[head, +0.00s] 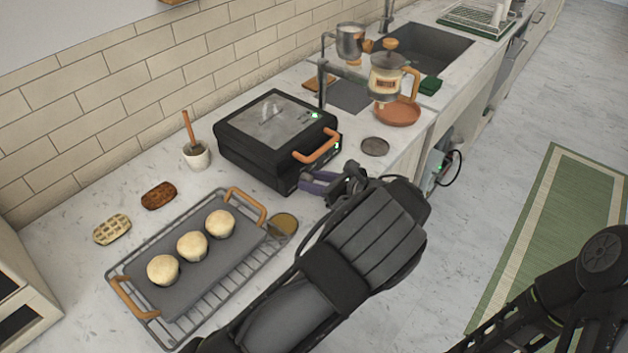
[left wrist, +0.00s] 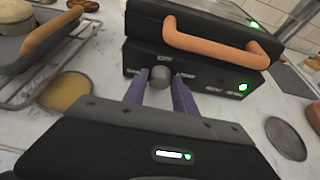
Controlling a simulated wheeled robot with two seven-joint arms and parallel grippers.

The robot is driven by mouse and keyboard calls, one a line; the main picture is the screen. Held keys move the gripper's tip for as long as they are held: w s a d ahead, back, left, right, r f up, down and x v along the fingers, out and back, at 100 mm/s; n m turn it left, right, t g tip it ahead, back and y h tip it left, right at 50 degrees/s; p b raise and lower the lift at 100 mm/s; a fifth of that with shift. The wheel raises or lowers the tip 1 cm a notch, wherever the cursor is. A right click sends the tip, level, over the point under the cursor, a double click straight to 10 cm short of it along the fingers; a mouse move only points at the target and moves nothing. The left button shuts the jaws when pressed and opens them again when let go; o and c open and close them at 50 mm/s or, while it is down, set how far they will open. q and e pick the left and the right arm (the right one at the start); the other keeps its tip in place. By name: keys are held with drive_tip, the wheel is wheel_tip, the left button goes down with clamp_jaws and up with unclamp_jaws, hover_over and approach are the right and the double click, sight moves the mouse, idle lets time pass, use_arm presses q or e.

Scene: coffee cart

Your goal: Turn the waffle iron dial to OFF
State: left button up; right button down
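The black waffle iron (head: 262,140) stands on the counter with its lid closed and an orange handle (head: 316,147) at its front. In the left wrist view, its front panel shows a round grey dial (left wrist: 159,77) and a lit green light (left wrist: 242,87). My left gripper (head: 318,184) is at the lower front of the iron. In the left wrist view, its two purple fingers (left wrist: 160,92) stand apart on either side of the dial; whether they touch it I cannot tell. The dial's pointer and the panel lettering are too small to read. My right gripper is out of view.
A wire rack (head: 245,271) with a grey tray of three buns lies left of my left arm. A round dark coaster (head: 375,147) and a French press (head: 387,75) stand right of the iron. A cup (head: 196,155) stands to its left.

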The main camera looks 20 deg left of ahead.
use_arm(q)
clamp_jaws()
idle(0.4)
drive_tip(key=n+t+b, duration=0.1)
drive_tip(key=b, duration=0.2)
drive_tip(key=n+t+b, duration=0.1)
drive_tip(key=n+b, duration=0.1)
drive_tip(key=b, duration=0.1)
drive_tip(key=shift+s+f+h, duration=0.15)
drive_tip(key=shift+f+h, duration=0.15)
drive_tip(key=shift+n+t+b, duration=0.5)
drive_tip(key=shift+n+b, duration=0.1)
drive_tip(key=shift+b, duration=0.35)
drive_tip(key=shift+a+r+n+b, duration=0.1)
drive_tip(key=shift+r+n+b, duration=0.15)
drive_tip(key=shift+n+b, duration=0.25)
drive_tip(key=shift+o, duration=1.9)
unclamp_jaws()
drive_tip(key=shift+s, duration=0.1)
